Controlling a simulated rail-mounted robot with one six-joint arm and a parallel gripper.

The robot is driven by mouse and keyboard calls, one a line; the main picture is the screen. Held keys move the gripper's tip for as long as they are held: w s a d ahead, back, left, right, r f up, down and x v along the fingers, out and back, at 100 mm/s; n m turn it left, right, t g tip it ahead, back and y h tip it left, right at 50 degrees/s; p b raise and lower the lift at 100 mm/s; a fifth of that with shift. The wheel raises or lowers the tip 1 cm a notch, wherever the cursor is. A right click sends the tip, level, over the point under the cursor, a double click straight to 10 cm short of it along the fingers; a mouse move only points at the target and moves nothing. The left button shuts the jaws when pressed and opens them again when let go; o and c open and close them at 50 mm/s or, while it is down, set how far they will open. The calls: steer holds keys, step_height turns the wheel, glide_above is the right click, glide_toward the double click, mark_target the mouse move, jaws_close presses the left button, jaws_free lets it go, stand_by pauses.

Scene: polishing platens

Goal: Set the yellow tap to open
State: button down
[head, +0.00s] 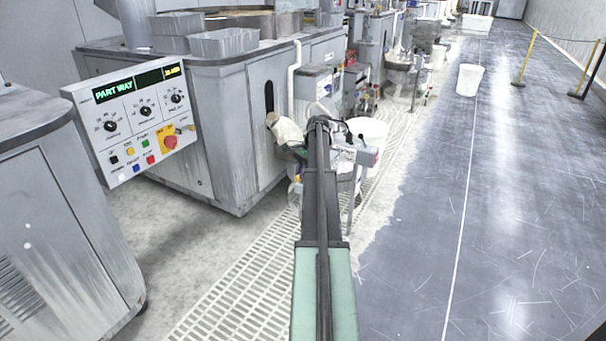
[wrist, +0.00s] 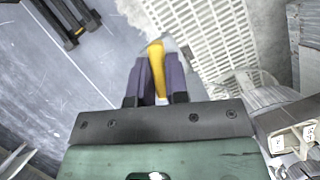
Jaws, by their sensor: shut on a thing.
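The yellow tap (wrist: 156,52) shows in the wrist view as a long yellow lever between the two purple fingers of my gripper (wrist: 158,66). My gripper is shut on it, and the lever's end stands out a little beyond the fingertips. The rest of the tap is hidden or too small to make out. In the head view my arm reaches forward and hides the gripper and the tap. A control panel (head: 137,113) at the left reads "PART WAY" in green on its display.
Grey machine cabinets (head: 222,125) line the left side. A white bin (head: 368,133) stands just right of my arm's far end, and another white bin (head: 470,80) stands farther off. Pale floor grating (head: 235,290) runs beneath. The dark floor (head: 500,200) at right is mostly clear.

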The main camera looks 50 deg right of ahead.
steer(key=shift+n+g, duration=0.6)
steer(key=shift+n, duration=0.9)
steer(key=c, duration=1.1)
jaws_free()
steer(key=shift+r, duration=0.1)
steer(key=p+v, duration=1)
steer(key=shift+d+r, duration=0.2)
steer(key=shift+r, duration=0.05)
